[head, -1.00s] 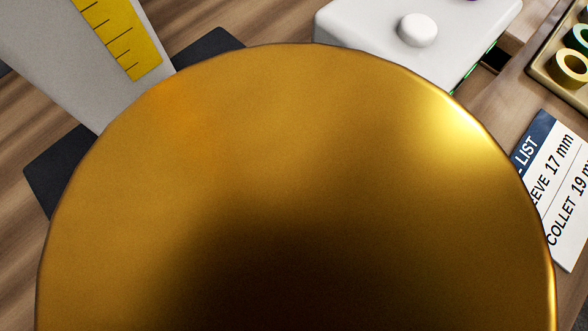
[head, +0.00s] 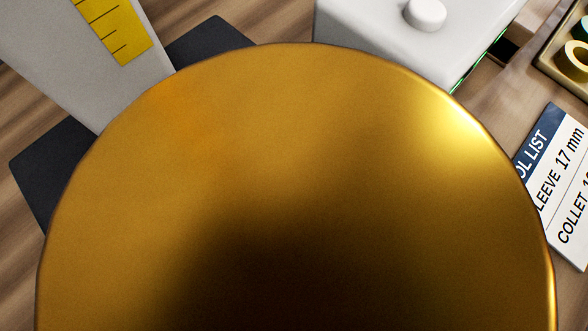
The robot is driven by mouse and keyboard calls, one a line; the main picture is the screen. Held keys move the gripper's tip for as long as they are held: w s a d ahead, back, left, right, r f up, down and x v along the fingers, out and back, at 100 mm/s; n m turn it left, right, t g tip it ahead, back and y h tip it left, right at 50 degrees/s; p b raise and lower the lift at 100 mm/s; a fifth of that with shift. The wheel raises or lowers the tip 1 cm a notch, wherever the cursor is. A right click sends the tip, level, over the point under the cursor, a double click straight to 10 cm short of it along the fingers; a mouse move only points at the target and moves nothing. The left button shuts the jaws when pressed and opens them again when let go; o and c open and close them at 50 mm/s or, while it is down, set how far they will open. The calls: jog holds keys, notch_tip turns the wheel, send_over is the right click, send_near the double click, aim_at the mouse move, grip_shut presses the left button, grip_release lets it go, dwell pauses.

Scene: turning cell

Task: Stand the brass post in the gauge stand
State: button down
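A large round brass face, the near end of the brass post (head: 290,150), fills most of the head view. It hides my gripper fingers and everything beneath it. The post keeps its place in the picture while the background shifts, so it moves with my gripper. At the upper left, a pale grey upright (head: 60,50) with a yellow marked scale (head: 115,28) stands by a dark flat base (head: 45,165); it looks like the gauge stand. The post covers part of this base in the picture. I cannot see the post's far end or any socket.
A white box (head: 385,50) with a round white knob (head: 426,13) stands at the top right. A tool list card (head: 562,195) lies at the right. A tray (head: 560,72) with ring-shaped parts is at the upper right corner. Wooden table shows between them.

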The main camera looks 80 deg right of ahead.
jog(key=shift+f+b, duration=0.4)
jog(key=shift+b, duration=0.05)
dwell(0.3)
jog(key=c, duration=1)
grip_release()
jog(key=shift+o, duration=0.2)
jog(key=v, duration=1.3)
jog(key=shift+a, duration=0.35)
jog(key=shift+r, duration=0.15)
jog(key=s+a+r+n+t+y, duration=0.2)
jog(key=s+r+n+t+y, duration=0.1)
jog(key=r, duration=0.7)
jog(key=s+a+r+n+t+y, duration=0.2)
jog(key=r+n+t+y, duration=0.3)
jog(key=r, duration=0.6)
jog(key=s+a+r+n+t+y, duration=0.2)
jog(key=s+r+n+t+y, duration=0.2)
jog(key=r+n, duration=0.3)
notch_tip(320, 180, up, 4)
jog(key=shift+s+r+n+t, duration=0.1)
jog(key=shift+s+n+t, duration=0.1)
jog(key=shift+n+t, duration=0.25)
